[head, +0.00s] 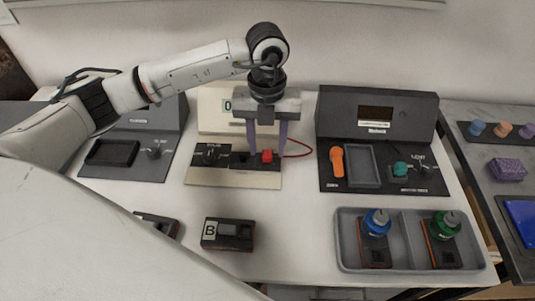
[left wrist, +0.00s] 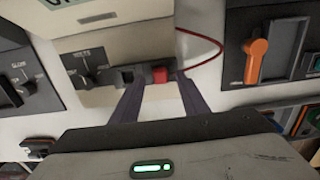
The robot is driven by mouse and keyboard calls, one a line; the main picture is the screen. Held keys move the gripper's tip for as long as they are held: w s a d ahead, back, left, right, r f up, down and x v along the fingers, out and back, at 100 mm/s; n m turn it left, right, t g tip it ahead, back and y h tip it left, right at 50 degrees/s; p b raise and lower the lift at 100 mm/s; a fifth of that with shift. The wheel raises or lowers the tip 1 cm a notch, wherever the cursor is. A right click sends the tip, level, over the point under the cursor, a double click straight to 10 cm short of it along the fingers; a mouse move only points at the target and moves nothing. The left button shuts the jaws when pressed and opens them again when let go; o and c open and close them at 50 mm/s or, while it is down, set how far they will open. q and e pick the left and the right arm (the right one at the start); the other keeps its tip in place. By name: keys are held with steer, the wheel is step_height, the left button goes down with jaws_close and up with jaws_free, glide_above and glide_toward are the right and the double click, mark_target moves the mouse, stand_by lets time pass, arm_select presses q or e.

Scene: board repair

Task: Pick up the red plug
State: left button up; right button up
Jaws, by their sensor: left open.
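The red plug (head: 267,155) sits on the black strip of the middle cream-coloured device (head: 232,178), with a red cable behind it. It also shows in the left wrist view (left wrist: 159,75) as a red block at the right end of the dark strip. My left gripper (head: 268,152) points down over the plug, and its two purple-grey fingers stand apart, one on each side of it. In the left wrist view the fingers (left wrist: 154,78) are spread, with the plug between their tips. I cannot tell whether either finger touches it. My right gripper is not in view.
A grey device with an orange lever (head: 337,161) stands to the right, another grey device (head: 118,172) to the left. A grey tray (head: 405,220) holds a blue-topped and a green-topped module. A module marked B (head: 228,233) lies in front.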

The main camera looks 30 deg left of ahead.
mark_target(268, 153)
arm_select(q)
steer(key=shift+f, duration=0.7)
jaws_close()
step_height(268, 153, up, 10)
stand_by(0.4)
